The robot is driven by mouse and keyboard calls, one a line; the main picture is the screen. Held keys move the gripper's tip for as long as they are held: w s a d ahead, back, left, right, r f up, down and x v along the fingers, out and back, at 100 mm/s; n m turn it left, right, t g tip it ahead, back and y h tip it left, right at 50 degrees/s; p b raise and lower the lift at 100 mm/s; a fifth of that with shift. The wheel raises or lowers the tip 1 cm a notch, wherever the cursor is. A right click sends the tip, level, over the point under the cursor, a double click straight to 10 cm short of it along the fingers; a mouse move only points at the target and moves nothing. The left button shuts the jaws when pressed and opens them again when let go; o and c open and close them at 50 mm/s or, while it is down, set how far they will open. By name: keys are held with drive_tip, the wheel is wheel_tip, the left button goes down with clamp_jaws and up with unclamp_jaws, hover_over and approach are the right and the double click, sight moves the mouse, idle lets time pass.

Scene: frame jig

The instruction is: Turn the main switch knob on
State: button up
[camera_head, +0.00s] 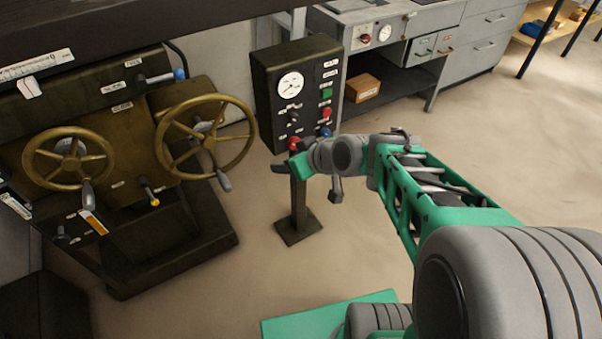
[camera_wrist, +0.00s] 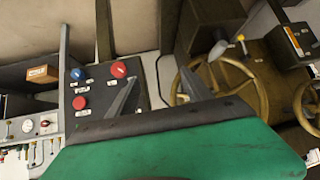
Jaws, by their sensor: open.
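A dark control box (camera_head: 272,85) on a post carries a round gauge (camera_head: 290,85), a small dark knob (camera_head: 292,115), a green button (camera_head: 327,93), a red button (camera_head: 326,112), a blue button (camera_head: 325,132) and a larger red knob (camera_head: 294,144). Its labels are too small to read, so I cannot tell which control is the main switch. The wrist view shows the larger red knob (camera_wrist: 119,69), blue button (camera_wrist: 78,73) and red button (camera_wrist: 81,102). My gripper (camera_head: 293,166) is near the lower front of the box; its open fingers (camera_wrist: 160,92) hold nothing. The gripper hides part of the box in the wrist view.
A machine with two brass handwheels (camera_head: 205,137) stands left of the box. A grey bench (camera_head: 390,20) with a small red knob (camera_head: 365,39) and a wooden box (camera_head: 361,88) is behind. A dark beam crosses the top left.

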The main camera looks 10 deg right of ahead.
drive_tip(key=w+d+f+t+y+b, duration=0.2)
drive_tip(key=w+f+t+b, duration=0.25)
drive_tip(key=f+b, duration=0.4)
drive_tip(key=m+t+h+b, duration=0.1)
drive_tip(key=m+t+b, duration=0.1)
drive_tip(key=t+b, duration=0.3)
approach(294, 142)
drive_tip(key=w+b, duration=0.1)
drive_tip(key=w, duration=0.1)
drive_tip(key=x, duration=0.7)
drive_tip(key=shift+f+g+b, duration=0.4)
drive_tip(key=shift+f+g, duration=0.05)
drive_tip(key=shift+w, duration=0.1)
clamp_jaws()
